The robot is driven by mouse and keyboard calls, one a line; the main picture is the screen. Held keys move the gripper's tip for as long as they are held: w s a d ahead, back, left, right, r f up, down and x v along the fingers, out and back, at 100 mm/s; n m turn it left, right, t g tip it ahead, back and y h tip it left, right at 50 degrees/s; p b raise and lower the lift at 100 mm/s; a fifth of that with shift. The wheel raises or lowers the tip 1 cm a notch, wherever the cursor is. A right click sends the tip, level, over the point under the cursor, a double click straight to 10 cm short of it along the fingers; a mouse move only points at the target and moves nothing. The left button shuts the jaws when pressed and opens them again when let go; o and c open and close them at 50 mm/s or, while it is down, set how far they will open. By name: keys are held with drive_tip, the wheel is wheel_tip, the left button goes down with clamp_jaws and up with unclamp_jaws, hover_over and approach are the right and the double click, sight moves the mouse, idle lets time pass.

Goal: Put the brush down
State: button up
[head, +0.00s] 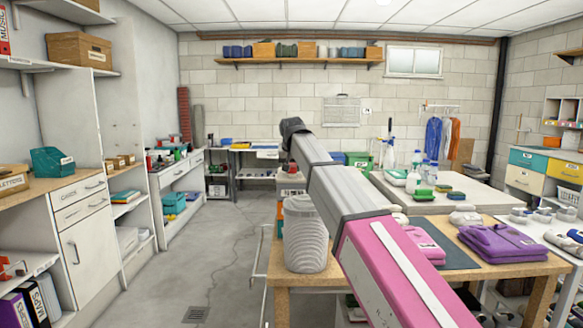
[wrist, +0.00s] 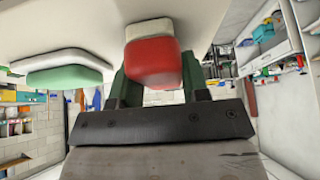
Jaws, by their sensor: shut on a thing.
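The brush in my gripper (wrist: 157,88) is a red block (wrist: 153,60) with a white bristle side, at the top middle of the wrist view. My dark green fingers are shut on its two sides. The wrist view appears upside down, with a pale flat surface (wrist: 60,22) across the top. The brush's white side faces that surface; I cannot tell whether they touch. A second brush, green (wrist: 62,76) with a white side, is apart from it at the left. In the head view my arm reaches forward, and the gripper and red brush cannot be made out.
In the head view a white table (head: 492,186) carries spray bottles (head: 414,170) and a green brush (head: 424,195). A nearer wooden table (head: 380,272) holds a ribbed grey bin (head: 304,236) and folded purple cloth (head: 500,243). The concrete floor (head: 225,250) at left is clear.

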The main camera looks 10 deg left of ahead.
drive_tip(key=o, duration=0.8)
drive_tip(key=shift+f, duration=0.1)
drive_tip(key=shift+o, duration=0.2)
drive_tip(key=v, duration=1.2)
drive_tip(key=shift+s, duration=0.1)
